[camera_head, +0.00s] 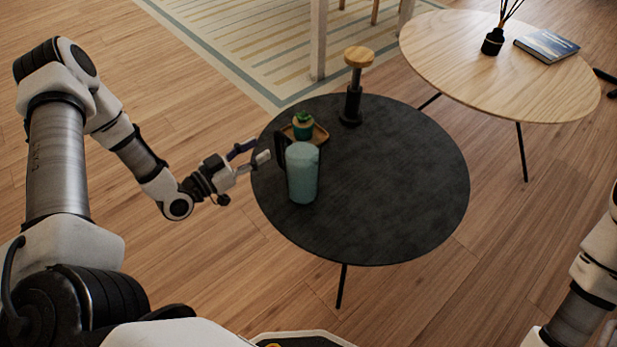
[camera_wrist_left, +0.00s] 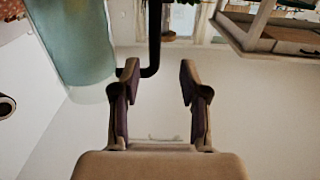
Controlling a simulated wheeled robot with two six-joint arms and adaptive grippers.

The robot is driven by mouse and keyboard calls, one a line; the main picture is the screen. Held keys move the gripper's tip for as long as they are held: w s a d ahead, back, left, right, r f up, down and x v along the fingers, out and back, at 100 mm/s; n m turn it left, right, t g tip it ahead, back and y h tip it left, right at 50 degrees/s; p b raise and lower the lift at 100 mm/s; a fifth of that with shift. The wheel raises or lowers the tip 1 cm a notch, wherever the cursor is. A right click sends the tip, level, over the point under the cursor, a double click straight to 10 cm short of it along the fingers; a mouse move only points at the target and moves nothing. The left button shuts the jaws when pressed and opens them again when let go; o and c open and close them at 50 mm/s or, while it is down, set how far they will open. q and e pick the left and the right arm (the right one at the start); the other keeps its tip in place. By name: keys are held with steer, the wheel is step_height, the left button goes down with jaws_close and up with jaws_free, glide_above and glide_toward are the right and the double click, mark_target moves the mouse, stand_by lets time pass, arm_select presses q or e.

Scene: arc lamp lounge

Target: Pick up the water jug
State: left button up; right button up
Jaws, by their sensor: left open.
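The water jug (camera_head: 303,174) is a teal, rounded container with a black handle (camera_head: 280,151) on its left side. It stands upright at the left part of the round black table (camera_head: 400,190). My left gripper (camera_head: 259,150) is open and empty, just left of the handle, its fingers pointing at it. In the left wrist view the jug (camera_wrist_left: 75,40) fills the upper left. Its black handle (camera_wrist_left: 154,40) appears between the two open fingertips (camera_wrist_left: 160,78), seemingly just ahead of them. My right gripper is out of view; only part of that arm shows at the right edge.
Close behind the jug, a small green plant pot (camera_head: 303,126) sits on a wooden tray (camera_head: 320,134). A black grinder-like item with a wooden top (camera_head: 353,85) stands further back. The table's right side is clear. A wooden table (camera_head: 470,60) stands at the back right.

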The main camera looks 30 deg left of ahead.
mark_target(275, 143)
arm_select(q)
steer(key=b+x, duration=0.1)
steer(key=x, duration=0.1)
steer(key=b+x, duration=0.2)
steer(key=x, duration=0.1)
steer(key=shift+w+d+f, duration=0.15)
steer(key=shift+d, duration=0.3)
steer(key=shift+w+d, duration=0.15)
steer(key=shift+w, duration=0.15)
jaws_close()
steer(key=shift+r, duration=0.25)
